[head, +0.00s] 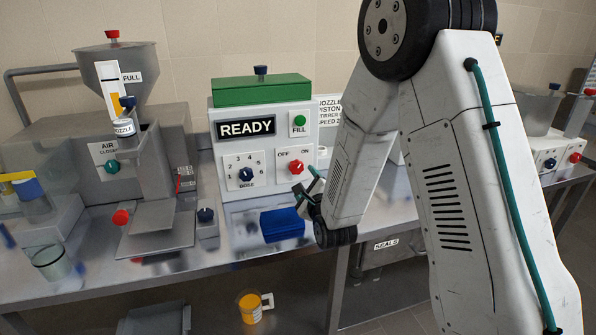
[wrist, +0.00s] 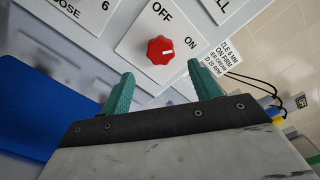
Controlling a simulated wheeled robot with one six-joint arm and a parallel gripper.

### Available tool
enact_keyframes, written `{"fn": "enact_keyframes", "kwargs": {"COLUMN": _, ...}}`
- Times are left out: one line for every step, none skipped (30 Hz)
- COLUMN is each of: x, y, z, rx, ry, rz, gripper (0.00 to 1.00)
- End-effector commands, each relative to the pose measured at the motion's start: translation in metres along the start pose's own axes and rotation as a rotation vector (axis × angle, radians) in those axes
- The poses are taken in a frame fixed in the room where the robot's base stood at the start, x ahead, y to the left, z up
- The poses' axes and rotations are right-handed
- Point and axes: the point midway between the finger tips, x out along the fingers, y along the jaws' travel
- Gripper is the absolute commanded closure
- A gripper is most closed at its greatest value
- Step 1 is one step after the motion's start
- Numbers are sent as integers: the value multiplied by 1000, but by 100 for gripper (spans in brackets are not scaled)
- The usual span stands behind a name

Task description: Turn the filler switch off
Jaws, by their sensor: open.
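The filler switch is a red knob (head: 296,167) on a white plate marked OFF and ON, on the front of the white filler box (head: 262,196). In the wrist view the red knob (wrist: 160,50) stands just beyond my fingertips, and its white mark points toward the ON side. My gripper (head: 308,181) is open in front of the panel, slightly right of and below the knob. In the wrist view its two teal fingers (wrist: 160,70) are spread, one on either side of the knob's line, with a gap to it. Nothing is between them.
A blue dose knob (head: 246,174) sits left of the switch, and a green FILL button (head: 299,120) above it. The display (head: 246,127) reads READY. A blue tray (head: 282,224) lies below the panel. A steel hopper machine (head: 150,150) stands left.

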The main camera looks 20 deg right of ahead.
Motion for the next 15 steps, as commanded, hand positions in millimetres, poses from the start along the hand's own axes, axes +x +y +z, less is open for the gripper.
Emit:
{"fn": "enact_keyframes", "kwargs": {"x": 3, "y": 1, "z": 0, "rx": 10, "ry": -5, "rz": -8, "gripper": 37}}
{"fn": "enact_keyframes", "kwargs": {"x": 5, "y": 1, "z": 0, "rx": 14, "ry": -7, "rz": -11, "gripper": 37}}
{"fn": "enact_keyframes", "kwargs": {"x": 10, "y": 1, "z": 0, "rx": 17, "ry": -8, "rz": -12, "gripper": 37}}
{"fn": "enact_keyframes", "kwargs": {"x": 13, "y": 1, "z": 0, "rx": 17, "ry": -8, "rz": -12, "gripper": 37}}
{"fn": "enact_keyframes", "kwargs": {"x": 18, "y": 0, "z": 0, "rx": 17, "ry": -8, "rz": -13, "gripper": 37}}
{"fn": "enact_keyframes", "kwargs": {"x": 24, "y": 0, "z": 0, "rx": 16, "ry": -8, "rz": -14, "gripper": 37}}
{"fn": "enact_keyframes", "kwargs": {"x": 30, "y": 0, "z": 0, "rx": 16, "ry": -8, "rz": -14, "gripper": 37}}
{"fn": "enact_keyframes", "kwargs": {"x": 35, "y": 0, "z": 0, "rx": 16, "ry": -7, "rz": -13, "gripper": 37}}
{"fn": "enact_keyframes", "kwargs": {"x": 42, "y": 0, "z": 0, "rx": 15, "ry": -7, "rz": -13, "gripper": 37}}
{"fn": "enact_keyframes", "kwargs": {"x": 46, "y": 0, "z": 0, "rx": 15, "ry": -7, "rz": -13, "gripper": 37}}
{"fn": "enact_keyframes", "kwargs": {"x": 51, "y": 0, "z": 0, "rx": 15, "ry": -7, "rz": -12, "gripper": 37}}
{"fn": "enact_keyframes", "kwargs": {"x": 57, "y": -1, "z": 0, "rx": 15, "ry": -7, "rz": -12, "gripper": 37}}
{"fn": "enact_keyframes", "kwargs": {"x": 60, "y": 0, "z": 0, "rx": 14, "ry": -7, "rz": -12, "gripper": 37}}
{"fn": "enact_keyframes", "kwargs": {"x": 64, "y": -1, "z": 0, "rx": 14, "ry": -7, "rz": -12, "gripper": 37}}
{"fn": "enact_keyframes", "kwargs": {"x": 68, "y": 0, "z": 0, "rx": 14, "ry": -6, "rz": -11, "gripper": 37}}
